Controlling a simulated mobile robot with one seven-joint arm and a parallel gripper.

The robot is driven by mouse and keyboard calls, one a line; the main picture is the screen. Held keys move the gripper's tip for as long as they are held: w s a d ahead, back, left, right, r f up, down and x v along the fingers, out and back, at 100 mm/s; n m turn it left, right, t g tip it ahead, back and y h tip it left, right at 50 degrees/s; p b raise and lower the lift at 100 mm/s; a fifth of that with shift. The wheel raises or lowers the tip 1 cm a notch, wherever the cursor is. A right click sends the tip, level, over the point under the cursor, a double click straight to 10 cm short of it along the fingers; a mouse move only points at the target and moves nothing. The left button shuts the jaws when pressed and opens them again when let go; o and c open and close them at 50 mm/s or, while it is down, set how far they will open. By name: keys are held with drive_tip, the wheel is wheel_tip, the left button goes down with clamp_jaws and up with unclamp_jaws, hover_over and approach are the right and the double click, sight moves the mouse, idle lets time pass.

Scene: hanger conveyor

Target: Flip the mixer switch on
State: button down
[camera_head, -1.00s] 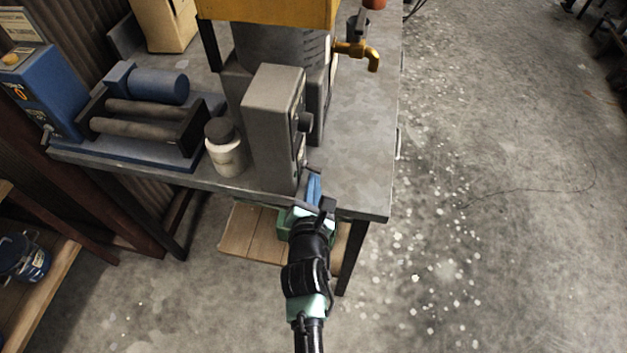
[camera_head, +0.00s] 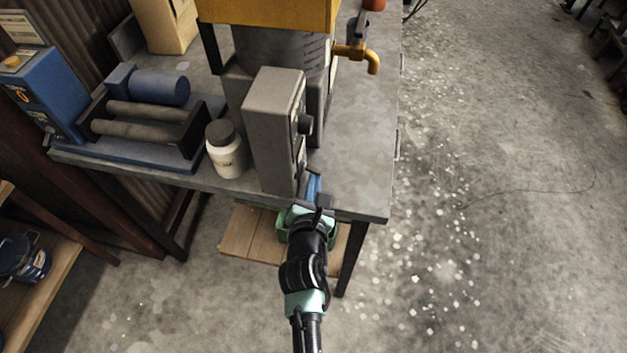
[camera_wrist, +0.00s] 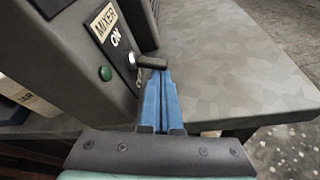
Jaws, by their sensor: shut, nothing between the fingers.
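The grey mixer control box (camera_head: 275,120) stands on the metal table, with a dark round knob on its right face. In the wrist view its panel (camera_wrist: 75,55) carries a MIXER label, the word ON, and a green button (camera_wrist: 105,73). The mixer switch (camera_wrist: 150,62) is a dark lever sticking out to the right from a bright round base, below the word ON. My gripper (camera_wrist: 165,78) is shut and empty, its blue fingertips at the lever's outer end; I cannot tell whether they touch it. In the head view my gripper (camera_head: 314,180) is beside the box's lower right edge.
The metal table (camera_head: 355,150) has clear room right of the box. A white jar with a dark lid (camera_head: 225,155) stands left of the box. A yellow tap (camera_head: 360,55) juts out behind. A blue roller machine (camera_head: 150,120) is at left.

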sight(318, 174)
drive_tip(key=shift+r+n+p, duration=0.25)
drive_tip(key=shift+n+p, duration=0.2)
drive_tip(key=shift+n, duration=0.05)
drive_tip(key=shift+d+r+n+h+p, duration=0.2)
drive_tip(key=shift+r+n+h+p, duration=0.15)
drive_tip(key=shift+n+h+p, duration=0.3)
drive_tip(key=shift+d+r+n+g+h+p, duration=0.1)
drive_tip(key=shift+r+n+g+h+p, duration=0.2)
drive_tip(key=shift+n+p, duration=0.3)
drive_tip(key=shift+d+r+n+g+h+p, duration=0.1)
drive_tip(key=shift+r+n+h+p, duration=0.1)
drive_tip(key=shift+n+h+p, duration=0.25)
drive_tip(key=shift+s+f, duration=0.1)
drive_tip(key=shift+f, duration=0.1)
drive_tip(key=shift+r, duration=0.1)
drive_tip(key=shift+r+p, duration=0.7)
drive_tip(key=shift+p, duration=0.05)
drive_tip(key=shift+a+r, duration=0.1)
drive_tip(key=shift+r, duration=0.05)
